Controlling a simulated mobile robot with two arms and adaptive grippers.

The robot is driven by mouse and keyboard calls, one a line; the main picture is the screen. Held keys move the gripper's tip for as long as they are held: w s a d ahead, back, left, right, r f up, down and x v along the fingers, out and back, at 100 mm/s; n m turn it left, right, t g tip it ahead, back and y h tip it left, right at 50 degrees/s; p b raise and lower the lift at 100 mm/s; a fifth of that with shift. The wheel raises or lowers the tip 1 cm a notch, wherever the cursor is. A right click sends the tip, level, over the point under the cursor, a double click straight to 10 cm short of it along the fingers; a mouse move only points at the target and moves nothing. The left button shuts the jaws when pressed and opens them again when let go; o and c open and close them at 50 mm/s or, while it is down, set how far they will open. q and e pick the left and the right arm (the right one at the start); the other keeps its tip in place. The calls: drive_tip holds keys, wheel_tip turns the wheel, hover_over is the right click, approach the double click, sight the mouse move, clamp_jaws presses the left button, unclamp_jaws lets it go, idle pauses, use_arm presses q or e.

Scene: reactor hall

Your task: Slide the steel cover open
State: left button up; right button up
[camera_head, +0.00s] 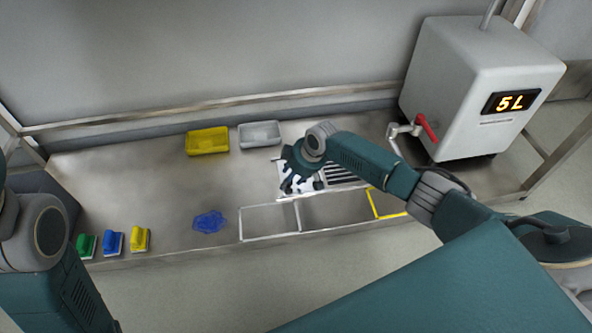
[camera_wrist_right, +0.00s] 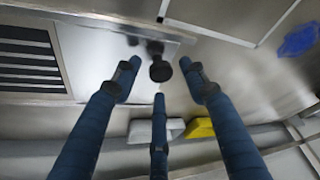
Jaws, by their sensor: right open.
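The steel cover (camera_head: 284,178) is a pale flat plate on the bench, partly hidden under my right gripper in the head view. In the right wrist view the cover (camera_wrist_right: 92,62) lies beside a slotted dark grating, with a black knob (camera_wrist_right: 160,70) near its edge. My right gripper (camera_head: 300,184) is over the cover. In the wrist view its three fingers (camera_wrist_right: 163,80) are spread apart around the knob, with gaps visible between fingers and knob. Depth between fingertips and knob is hard to judge. Only links of my left arm show at the left edge; its gripper is out of sight.
The grating (camera_head: 345,173) lies right of the cover. White-outlined (camera_head: 268,205) and yellow-outlined (camera_head: 372,204) areas line the front.

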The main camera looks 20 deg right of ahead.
drive_tip(key=v, duration=1.1)
drive_tip(key=shift+r, duration=0.15)
